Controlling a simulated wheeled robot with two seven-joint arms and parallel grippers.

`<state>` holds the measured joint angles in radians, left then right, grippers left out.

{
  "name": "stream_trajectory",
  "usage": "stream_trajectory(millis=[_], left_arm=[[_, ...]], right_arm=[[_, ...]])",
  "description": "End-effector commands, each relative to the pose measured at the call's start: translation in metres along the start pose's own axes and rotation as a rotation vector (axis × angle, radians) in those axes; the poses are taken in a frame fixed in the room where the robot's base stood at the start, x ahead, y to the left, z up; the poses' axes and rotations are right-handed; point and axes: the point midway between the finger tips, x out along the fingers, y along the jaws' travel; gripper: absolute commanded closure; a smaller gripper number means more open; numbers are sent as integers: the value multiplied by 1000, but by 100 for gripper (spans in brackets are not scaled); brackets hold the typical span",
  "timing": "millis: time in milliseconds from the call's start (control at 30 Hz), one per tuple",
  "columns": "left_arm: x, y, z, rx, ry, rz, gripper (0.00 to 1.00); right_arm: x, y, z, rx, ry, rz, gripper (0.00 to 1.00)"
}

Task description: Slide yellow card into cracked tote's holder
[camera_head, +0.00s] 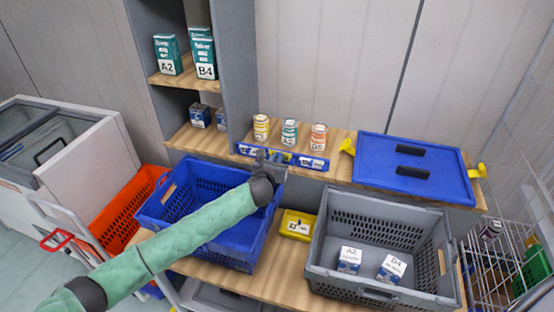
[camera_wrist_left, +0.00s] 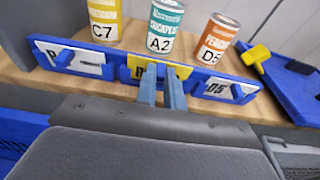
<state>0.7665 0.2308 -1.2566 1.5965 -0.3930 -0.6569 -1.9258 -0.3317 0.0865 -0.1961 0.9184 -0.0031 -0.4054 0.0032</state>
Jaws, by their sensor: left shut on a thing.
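A small yellow card (camera_wrist_left: 160,71) with dark print sits at the middle of a blue label rail (camera_wrist_left: 115,72) in the left wrist view. My left gripper (camera_wrist_left: 162,88) is shut on the card's lower part; its fingers hide some of the print. In the head view my left gripper (camera_head: 271,158) is at the same rail (camera_head: 296,160), at the shelf's front edge, above the blue tote (camera_head: 185,205). I cannot make out a crack in any tote. My right gripper is not in view.
Several cans (camera_head: 289,134) stand behind the rail. A blue lid (camera_head: 412,165) lies to their right. A grey tote (camera_head: 330,225) holds two small boxes. A yellow labelled item (camera_head: 298,225) lies between the blue and grey totes. A wire basket (camera_head: 500,265) is at far right.

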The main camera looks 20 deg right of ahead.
Motion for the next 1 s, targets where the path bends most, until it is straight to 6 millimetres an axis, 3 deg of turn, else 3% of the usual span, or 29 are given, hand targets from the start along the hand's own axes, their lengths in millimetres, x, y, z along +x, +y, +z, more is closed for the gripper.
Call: stream_trajectory(millis=[1000], left_arm=[[-12, 0, 41, 0, 0, 0, 99]], right_arm=[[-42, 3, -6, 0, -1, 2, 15]])
